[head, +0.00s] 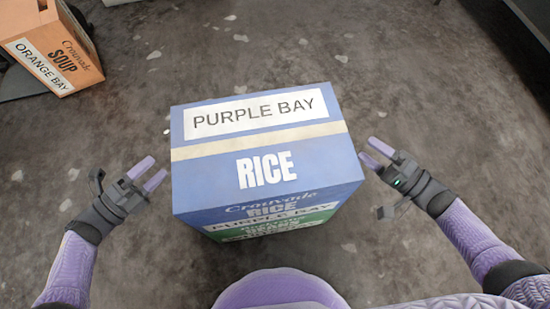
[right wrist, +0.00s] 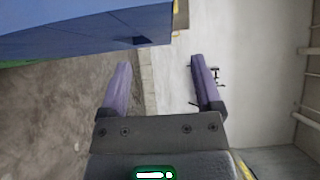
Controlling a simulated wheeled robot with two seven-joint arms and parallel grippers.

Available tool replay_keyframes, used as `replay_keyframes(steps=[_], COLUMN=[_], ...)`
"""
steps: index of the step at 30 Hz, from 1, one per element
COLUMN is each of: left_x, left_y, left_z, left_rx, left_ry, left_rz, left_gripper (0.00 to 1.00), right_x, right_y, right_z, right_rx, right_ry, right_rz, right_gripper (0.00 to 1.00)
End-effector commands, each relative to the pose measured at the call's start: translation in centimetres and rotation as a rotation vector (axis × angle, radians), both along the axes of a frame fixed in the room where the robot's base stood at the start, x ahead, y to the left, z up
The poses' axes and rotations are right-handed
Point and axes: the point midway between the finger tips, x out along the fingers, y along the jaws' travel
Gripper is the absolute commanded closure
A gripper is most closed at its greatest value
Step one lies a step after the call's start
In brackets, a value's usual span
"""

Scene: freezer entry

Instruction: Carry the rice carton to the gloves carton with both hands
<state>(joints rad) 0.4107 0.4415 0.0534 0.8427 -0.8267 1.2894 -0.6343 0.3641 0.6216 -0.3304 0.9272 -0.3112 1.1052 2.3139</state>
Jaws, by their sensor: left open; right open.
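The blue rice carton (head: 263,145), with a white PURPLE BAY label and a cream tape strip, is in the middle of the head view. Below its front edge a green face with a PURPLE BAY label (head: 270,222) shows; I cannot read its name or make out the gloves carton. My left gripper (head: 152,172) is open and empty, left of the rice carton with a gap. My right gripper (head: 371,152) is open and empty, close to its right side. In the right wrist view, the blue carton (right wrist: 90,25) is at upper left, outside the open fingers (right wrist: 158,65).
An orange soup carton (head: 55,55) labelled ORANGE BAY stands at the upper left. Grey floor (head: 440,120) is open beyond and beside the rice carton. A dark-edged object (head: 515,40) is at the upper right. The right wrist view shows a pale wall (right wrist: 250,60).

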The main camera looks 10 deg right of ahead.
Motion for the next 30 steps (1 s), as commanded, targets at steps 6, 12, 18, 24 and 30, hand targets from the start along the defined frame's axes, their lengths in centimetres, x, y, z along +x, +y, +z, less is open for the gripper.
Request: replay_keyframes(steps=[6,12,18,24,30], left_x=[2.8,4.2,4.5,4.5,4.5], left_y=[-3.0,-4.6,-4.9,-4.8,-4.8], left_z=[0.1,0.0,0.0,0.0,0.0], left_rx=[-0.004,-0.003,0.000,-0.001,-0.001], left_ry=[-0.001,0.002,0.003,0.002,0.002], left_rz=[0.001,0.002,0.001,0.001,0.001], left_gripper=[0.18,0.18,0.18,0.28,0.71], right_x=[3.0,4.6,4.9,4.8,4.8], right_y=[2.8,4.2,4.5,4.5,4.5], right_z=[0.0,0.0,-0.1,-0.1,-0.1], right_rx=[0.001,0.001,-0.001,-0.001,-0.001], right_ry=[-0.001,0.001,0.002,0.002,0.002], right_rz=[-0.001,-0.002,-0.002,-0.002,-0.002], right_gripper=[0.18,0.18,0.18,0.28,0.71])
